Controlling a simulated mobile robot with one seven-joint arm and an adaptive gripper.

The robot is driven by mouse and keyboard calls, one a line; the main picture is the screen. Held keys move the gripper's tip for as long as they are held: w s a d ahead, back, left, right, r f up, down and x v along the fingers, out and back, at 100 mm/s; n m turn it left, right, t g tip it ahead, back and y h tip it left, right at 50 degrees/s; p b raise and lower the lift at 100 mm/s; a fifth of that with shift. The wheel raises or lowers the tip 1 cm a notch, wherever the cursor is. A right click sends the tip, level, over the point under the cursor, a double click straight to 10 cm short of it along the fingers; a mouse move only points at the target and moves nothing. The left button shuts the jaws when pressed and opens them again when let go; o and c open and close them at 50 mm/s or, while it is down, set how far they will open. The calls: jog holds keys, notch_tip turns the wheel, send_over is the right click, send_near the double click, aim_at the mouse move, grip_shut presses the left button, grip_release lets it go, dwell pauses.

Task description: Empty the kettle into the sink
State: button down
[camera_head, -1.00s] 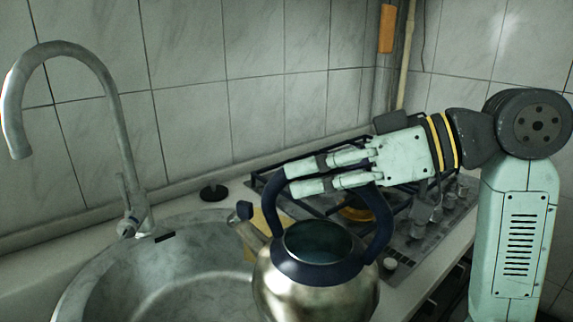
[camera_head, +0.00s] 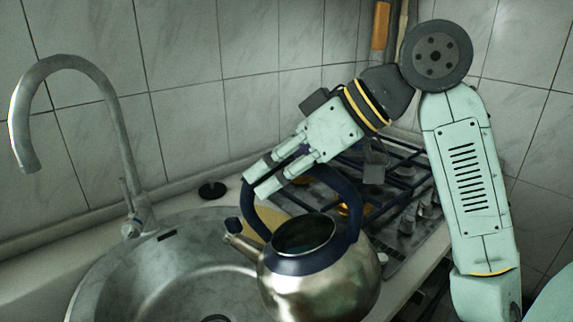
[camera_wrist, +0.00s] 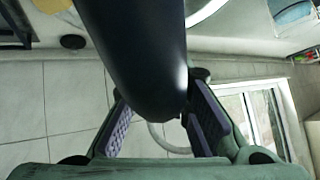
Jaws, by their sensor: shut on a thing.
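The kettle (camera_head: 325,285) is shiny metal with a dark blue rim, an open top and a dark blue arched handle (camera_head: 347,200). My gripper (camera_head: 257,182) is shut on the left upper part of that handle. In the wrist view the dark handle (camera_wrist: 145,45) passes between the finger pads. The kettle is held at the right edge of the round metal sink (camera_head: 125,275), with its spout (camera_head: 240,238) pointing left over the basin. It leans slightly to the left. No stream shows at the spout. The dark interior hides how much is inside.
A tall curved faucet (camera_head: 112,105) stands at the back left of the sink. A black plug (camera_head: 212,190) lies on the counter behind it. A gas hob (camera_head: 400,185) with black grates lies behind and right of the kettle. The left of the basin is clear.

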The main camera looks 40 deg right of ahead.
jog(key=shift+w+a+r+g, duration=0.15)
jog(key=shift+w+a+g, duration=0.1)
jog(key=shift+w+g, duration=0.1)
jog(key=w+a+f+g+h+p, duration=0.2)
jog(key=w+a+f+g+h, duration=0.1)
jog(key=w, duration=0.4)
jog(key=w+a+f+g+h+p, duration=0.3)
jog(key=w+a+f+g+h, duration=0.1)
jog(key=w+a+f+g, duration=0.2)
jog(key=shift+w+a+f+g+p, duration=0.15)
jog(key=shift+w+f+g+p, duration=0.2)
jog(key=shift+w+f+g, duration=0.7)
dwell(0.4)
jog(key=shift+s+f, duration=0.1)
jog(key=shift+s, duration=0.05)
dwell(3.2)
